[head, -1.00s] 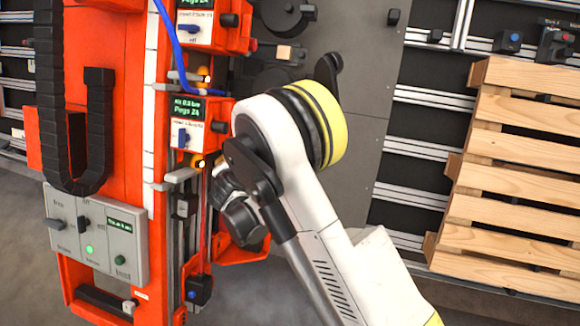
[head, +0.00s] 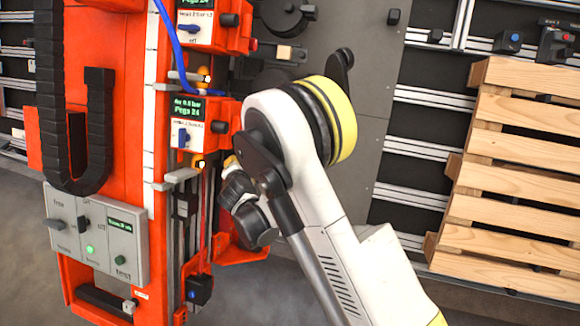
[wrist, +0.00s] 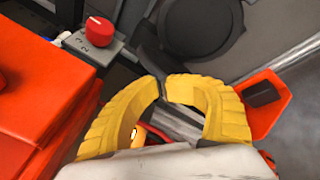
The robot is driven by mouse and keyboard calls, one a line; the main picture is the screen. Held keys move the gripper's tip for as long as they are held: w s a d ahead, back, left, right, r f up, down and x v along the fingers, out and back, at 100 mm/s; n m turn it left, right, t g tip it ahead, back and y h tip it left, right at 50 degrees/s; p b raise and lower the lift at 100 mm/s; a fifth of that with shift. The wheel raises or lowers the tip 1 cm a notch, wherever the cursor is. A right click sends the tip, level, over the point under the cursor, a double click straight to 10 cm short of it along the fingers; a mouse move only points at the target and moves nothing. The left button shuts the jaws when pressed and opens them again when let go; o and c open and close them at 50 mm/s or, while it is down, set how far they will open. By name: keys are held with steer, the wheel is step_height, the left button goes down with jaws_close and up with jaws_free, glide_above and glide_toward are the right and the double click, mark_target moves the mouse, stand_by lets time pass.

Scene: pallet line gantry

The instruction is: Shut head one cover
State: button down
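The lower orange head unit (head: 196,124) in the head view has a green-lit screen reading "Pegs 24" and a blue switch; its smaller label is hard to read. An orange, dark-lined flap or tray (head: 245,250) juts out below it, partly behind my arm. A matching orange piece (wrist: 268,103) shows to the right of my gripper in the wrist view. I cannot tell for sure that it is the cover. My gripper (wrist: 163,86) has its yellow fingers curved together, tips almost touching, with nothing clear between them. In the head view my gripper is mostly hidden by my arm.
A second orange head unit (head: 205,22) sits above. A control panel (head: 98,235) with a green light is at lower left. A red knob (wrist: 98,31) on a grey box shows in the wrist view. A wooden pallet (head: 515,180) stands on the right.

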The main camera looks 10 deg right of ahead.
steer(key=shift+s+d+f, duration=0.15)
steer(key=shift+s+d, duration=0.05)
steer(key=shift+d, duration=0.55)
steer(key=shift+d+f, duration=0.25)
steer(key=shift+d, duration=0.7)
steer(key=shift+d+f, duration=0.2)
steer(key=shift+d, duration=0.75)
steer(key=shift+w+d+f, duration=0.15)
steer(key=shift+d+f, duration=0.05)
steer(key=shift+d, duration=0.4)
steer(key=shift+w+d+f, duration=0.1)
steer(key=shift+d+f, duration=0.15)
steer(key=shift+d, duration=0.3)
steer(key=shift+w+d+f, duration=0.15)
steer(key=shift+d+f, duration=0.05)
steer(key=shift+d, duration=0.4)
